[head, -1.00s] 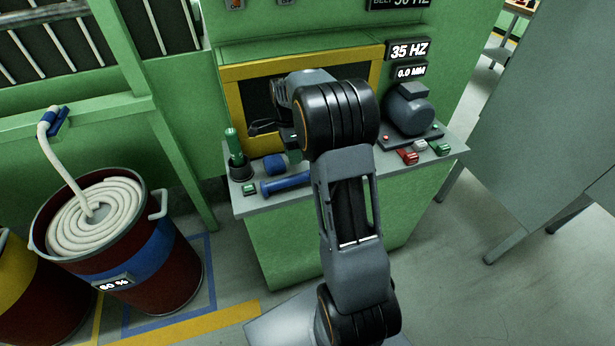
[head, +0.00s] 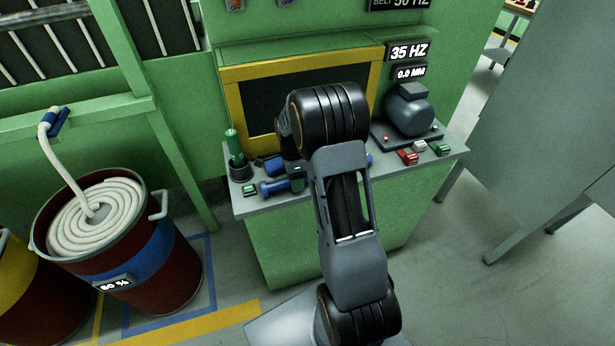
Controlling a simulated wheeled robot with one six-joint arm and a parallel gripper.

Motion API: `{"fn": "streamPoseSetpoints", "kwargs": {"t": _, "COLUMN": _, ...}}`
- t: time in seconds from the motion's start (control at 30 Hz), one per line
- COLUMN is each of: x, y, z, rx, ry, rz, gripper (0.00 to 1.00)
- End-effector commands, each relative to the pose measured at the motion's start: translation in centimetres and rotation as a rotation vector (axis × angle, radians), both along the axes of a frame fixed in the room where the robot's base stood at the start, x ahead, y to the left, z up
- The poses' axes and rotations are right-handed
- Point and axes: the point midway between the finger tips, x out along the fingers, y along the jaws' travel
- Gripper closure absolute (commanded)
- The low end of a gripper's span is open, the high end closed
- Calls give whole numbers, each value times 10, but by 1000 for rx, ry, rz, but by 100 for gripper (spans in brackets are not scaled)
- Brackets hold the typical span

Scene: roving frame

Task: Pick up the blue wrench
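A long blue tool with a wider left end, which looks like the blue wrench (head: 274,188), lies on the grey shelf at the front of the green machine. My gripper (head: 296,183) points down at the right part of this tool and hides its middle. The fingertips are small and dark here; I cannot tell whether they are open or shut, or whether they touch the tool. A short blue cylinder (head: 268,164) lies just behind it. Another bit of blue (head: 369,160) shows right of my arm, mostly hidden.
The grey shelf (head: 246,207) also bears a green-handled tool in a dark cup (head: 238,165), a small green block (head: 249,190), a motor (head: 408,112) and red, white and green blocks (head: 407,157). A yellow-framed opening (head: 232,100) is behind. A hose drum (head: 120,240) stands left.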

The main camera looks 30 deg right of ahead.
Motion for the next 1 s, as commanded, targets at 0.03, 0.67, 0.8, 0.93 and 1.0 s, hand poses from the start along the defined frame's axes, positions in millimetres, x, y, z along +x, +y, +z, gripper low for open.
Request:
{"fn": "streamPoseSetpoints", "kwargs": {"t": 0.03, "x": 0, "y": 0, "z": 0, "rx": 0, "ry": 0, "rz": 0, "gripper": 62}}
{"fn": "streamPoseSetpoints", "kwargs": {"t": 0.67, "x": 0, "y": 0, "z": 0, "rx": 0, "ry": 0, "rz": 0, "gripper": 100}}
{"fn": "streamPoseSetpoints", "kwargs": {"t": 0.8, "x": 0, "y": 0, "z": 1, "rx": 0, "ry": -1, "rz": 0, "gripper": 100}}
{"fn": "streamPoseSetpoints", "kwargs": {"t": 0.93, "x": 0, "y": 0, "z": 2, "rx": 0, "ry": -1, "rz": 0, "gripper": 100}}
{"fn": "streamPoseSetpoints", "kwargs": {"t": 1.0, "x": 0, "y": 0, "z": 4, "rx": 0, "ry": -1, "rz": 0, "gripper": 100}}
